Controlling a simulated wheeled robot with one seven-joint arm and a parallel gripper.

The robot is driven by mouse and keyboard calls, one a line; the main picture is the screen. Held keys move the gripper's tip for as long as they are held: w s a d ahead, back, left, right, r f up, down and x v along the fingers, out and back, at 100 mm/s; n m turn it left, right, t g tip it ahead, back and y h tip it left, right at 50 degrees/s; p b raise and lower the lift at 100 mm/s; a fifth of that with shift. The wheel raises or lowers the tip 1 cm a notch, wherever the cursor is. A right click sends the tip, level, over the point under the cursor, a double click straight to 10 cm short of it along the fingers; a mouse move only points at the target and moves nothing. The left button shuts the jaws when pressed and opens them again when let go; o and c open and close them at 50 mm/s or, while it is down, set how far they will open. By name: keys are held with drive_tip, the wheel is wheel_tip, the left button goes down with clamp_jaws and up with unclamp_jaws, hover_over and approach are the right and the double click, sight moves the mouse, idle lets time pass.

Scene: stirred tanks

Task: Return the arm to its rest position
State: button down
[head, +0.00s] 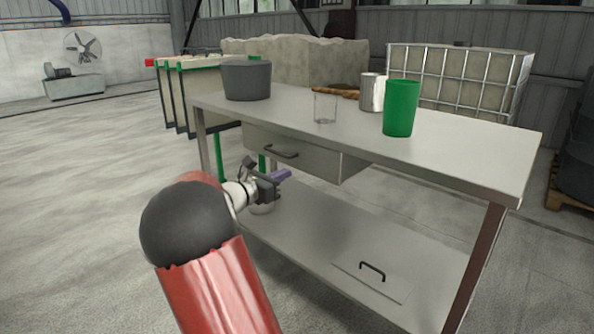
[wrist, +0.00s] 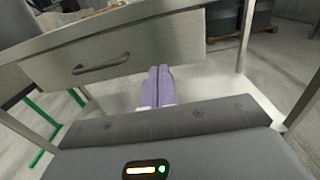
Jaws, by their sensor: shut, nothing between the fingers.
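My arm reaches forward from the bottom of the head view, with red links and a dark rounded joint. My gripper (head: 284,174) is in front of the metal workbench (head: 450,147), just below the level of its drawer (head: 293,154). In the wrist view the two purple fingers of my gripper (wrist: 158,75) lie side by side, closed together with nothing between them. The drawer front and its dark handle (wrist: 101,65) show just beyond the fingers, to the upper left. The drawer appears pulled partly out. I cannot tell whether the fingers touch the bench.
On the benchtop stand a grey pot (head: 246,80), a clear glass beaker (head: 325,108), a metal can (head: 371,92) and a green cup (head: 401,108). A lower shelf (head: 330,250) carries a panel with a handle (head: 372,270). Open floor (head: 80,220) lies to the left.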

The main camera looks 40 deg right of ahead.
drive_tip(key=shift+a, duration=1.4)
drive_tip(key=s+a+f+m+y, duration=0.4)
drive_tip(key=s+a+m+y, duration=0.4)
drive_tip(key=s, duration=0.3)
drive_tip(key=s+a+m+t+y, duration=0.1)
drive_tip(key=s+a+m+y, duration=0.2)
drive_tip(key=a, duration=0.5)
drive_tip(key=s+a+f+m+t+y, duration=0.1)
drive_tip(key=s+a+m+t+y, duration=0.1)
drive_tip(key=s+a, duration=0.4)
drive_tip(key=s+a+f+m+t+y, duration=0.1)
drive_tip(key=s+a+m+y, duration=0.4)
drive_tip(key=a, duration=0.7)
drive_tip(key=shift+a+f+t, duration=0.15)
drive_tip(key=shift+t, duration=0.35)
